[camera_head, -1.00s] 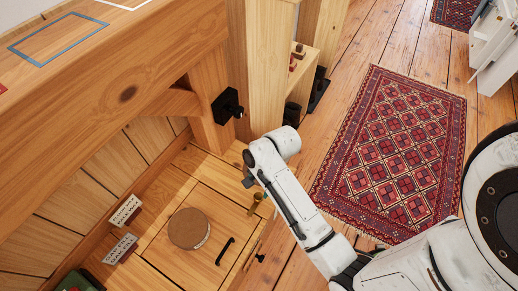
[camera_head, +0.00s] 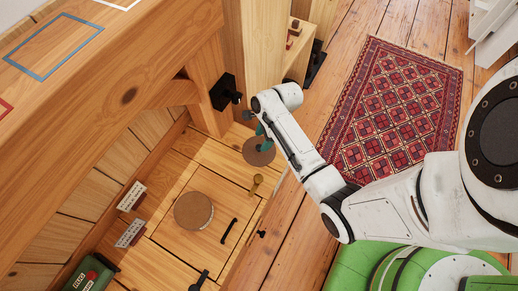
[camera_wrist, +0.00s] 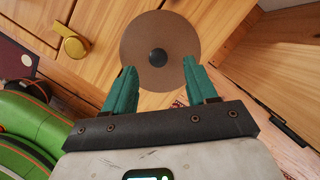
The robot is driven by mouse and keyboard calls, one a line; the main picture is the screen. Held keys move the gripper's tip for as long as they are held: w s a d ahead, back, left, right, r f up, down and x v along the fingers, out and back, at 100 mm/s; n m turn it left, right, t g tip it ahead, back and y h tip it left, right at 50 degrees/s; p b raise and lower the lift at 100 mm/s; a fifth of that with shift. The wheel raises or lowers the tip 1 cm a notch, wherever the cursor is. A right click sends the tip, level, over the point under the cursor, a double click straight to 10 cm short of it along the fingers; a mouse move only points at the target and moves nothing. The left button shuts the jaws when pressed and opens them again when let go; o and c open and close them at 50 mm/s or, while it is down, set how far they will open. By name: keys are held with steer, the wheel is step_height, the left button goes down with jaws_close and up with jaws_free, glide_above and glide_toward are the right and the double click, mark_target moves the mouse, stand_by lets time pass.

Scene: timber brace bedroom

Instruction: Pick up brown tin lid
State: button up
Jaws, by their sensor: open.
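The brown tin lid (camera_wrist: 148,35) is a flat round brown disc with a dark knob in its middle, in the wrist view. In the head view the lid (camera_head: 262,157) lies on the wooden surface, partly hidden by my gripper. My gripper (camera_wrist: 162,78) has two teal fingers, spread apart with nothing held between them. The fingertips appear over the lid's near edge in the wrist view, with the knob ahead of them. In the head view my gripper (camera_head: 262,137) is just above the lid; contact cannot be told.
A round brown tin (camera_head: 193,211) stands on the same surface, left of a black handle (camera_head: 229,231). A brass knob (camera_head: 255,185) is near the lid. Two small label cards (camera_head: 131,233) stand at the left. A heavy timber beam (camera_head: 130,75) overhangs the surface. A red rug (camera_head: 395,105) covers the floor.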

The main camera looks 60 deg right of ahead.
mark_target(260, 146)
steer(key=b+x, duration=0.2)
steer(key=x, duration=0.2)
steer(key=shift+s+a+f, duration=0.1)
steer(key=shift+f, duration=0.35)
steer(key=shift+c, duration=0.4)
jaws_close()
